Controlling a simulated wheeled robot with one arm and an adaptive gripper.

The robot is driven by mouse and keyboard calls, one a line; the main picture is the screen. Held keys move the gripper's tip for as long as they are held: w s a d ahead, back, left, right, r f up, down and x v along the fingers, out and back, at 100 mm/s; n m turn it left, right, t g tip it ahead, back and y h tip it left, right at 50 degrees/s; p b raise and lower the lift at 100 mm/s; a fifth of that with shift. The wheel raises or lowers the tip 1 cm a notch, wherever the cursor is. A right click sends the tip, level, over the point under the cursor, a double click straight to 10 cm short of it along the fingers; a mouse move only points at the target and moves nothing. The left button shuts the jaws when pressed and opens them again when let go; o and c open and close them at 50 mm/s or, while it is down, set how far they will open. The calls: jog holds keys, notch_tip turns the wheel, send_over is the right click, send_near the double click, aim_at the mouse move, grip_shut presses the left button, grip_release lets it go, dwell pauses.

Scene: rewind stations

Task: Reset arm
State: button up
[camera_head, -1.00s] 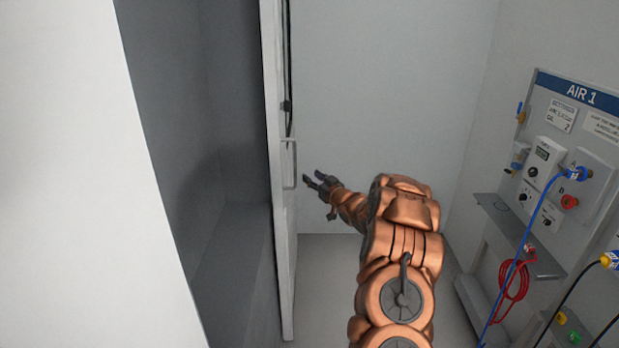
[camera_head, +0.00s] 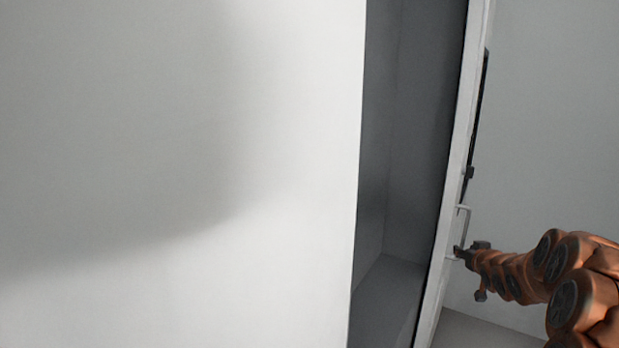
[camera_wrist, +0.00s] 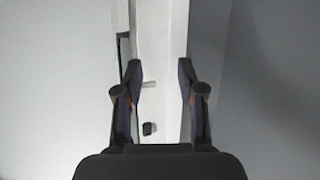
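My gripper (camera_head: 464,253) is at the right in the head view, with my copper-coloured arm reaching in from the lower right. In the wrist view its two dark fingers (camera_wrist: 158,82) stand apart, so it is open, and nothing is seen held. A white door (camera_head: 444,240) with a slim handle (camera_head: 467,226) is just beyond the fingers. In the head view the fingertips overlap the area by the handle's lower end; I cannot tell whether they touch it. In the wrist view the door's pale edge (camera_wrist: 163,40) shows between the fingers.
A large white wall or panel (camera_head: 180,120) fills the left of the head view. Between it and the door is a dark grey opening (camera_head: 400,140). A plain pale wall (camera_head: 555,130) and a strip of grey floor lie beyond the door.

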jog(key=s+a+g, duration=0.5)
jog(key=s+a, duration=0.4)
jog(key=s, duration=0.9)
jog(key=s+a+g+y, duration=0.1)
jog(key=s+a+g, duration=0.4)
jog(key=s, duration=1.4)
jog(key=s+a+n+g+y, duration=0.1)
jog(key=s+a+g, duration=0.4)
jog(key=s+a, duration=0.7)
jog(key=s, duration=0.7)
jog(key=shift+a+f, duration=0.3)
jog(key=shift+a, duration=0.15)
